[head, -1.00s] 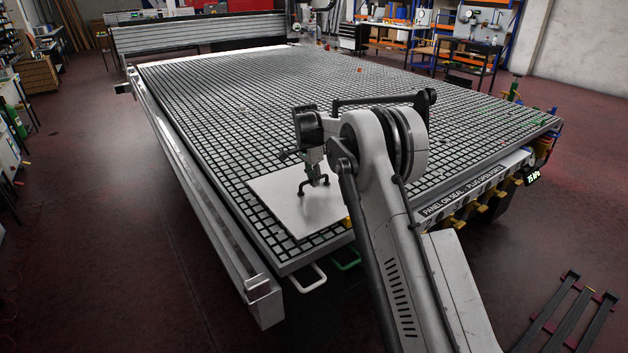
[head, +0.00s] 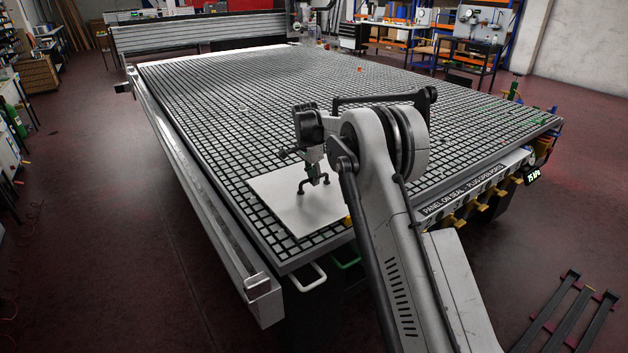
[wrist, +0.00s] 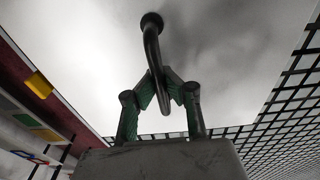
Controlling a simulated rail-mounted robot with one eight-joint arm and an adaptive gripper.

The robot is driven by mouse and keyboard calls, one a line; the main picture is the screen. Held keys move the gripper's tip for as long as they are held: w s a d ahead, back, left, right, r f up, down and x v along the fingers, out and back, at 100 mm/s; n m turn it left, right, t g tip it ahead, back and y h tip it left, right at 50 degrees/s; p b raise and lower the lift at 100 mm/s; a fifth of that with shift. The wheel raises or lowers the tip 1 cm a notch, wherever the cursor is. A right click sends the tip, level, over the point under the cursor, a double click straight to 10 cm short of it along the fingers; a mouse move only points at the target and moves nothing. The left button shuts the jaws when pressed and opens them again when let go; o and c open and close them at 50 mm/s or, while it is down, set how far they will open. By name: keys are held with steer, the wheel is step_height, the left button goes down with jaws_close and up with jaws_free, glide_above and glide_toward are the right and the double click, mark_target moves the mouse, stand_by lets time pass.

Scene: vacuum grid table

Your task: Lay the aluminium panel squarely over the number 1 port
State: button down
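The aluminium panel (head: 272,188) is a plain pale sheet lying flat over the near left corner of the grid table in the head view. Strips of black grid show along its left and near edges. A black arched handle (head: 313,186) stands on it; the handle also shows in the wrist view (wrist: 152,45). My gripper (wrist: 161,75) has its two green fingers angled in on both sides of this handle, seemingly closed on it. The panel's underside is hidden, so I cannot tell whether it touches the grid. The number 1 port is not visible.
The grid table (head: 330,95) is mostly bare beyond the panel. Its front edge carries a lettered strip (head: 462,192), yellow levers (head: 490,198) and a small display (head: 532,175). A yellow block (wrist: 38,84) sits near the panel's edge. A dark rack (head: 575,312) stands at lower right.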

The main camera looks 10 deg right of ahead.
steer(key=shift+f+b, duration=0.45)
steer(key=shift+f, duration=0.25)
stand_by(0.4)
steer(key=c, duration=1.8)
jaws_free()
steer(key=shift+c, duration=0.2)
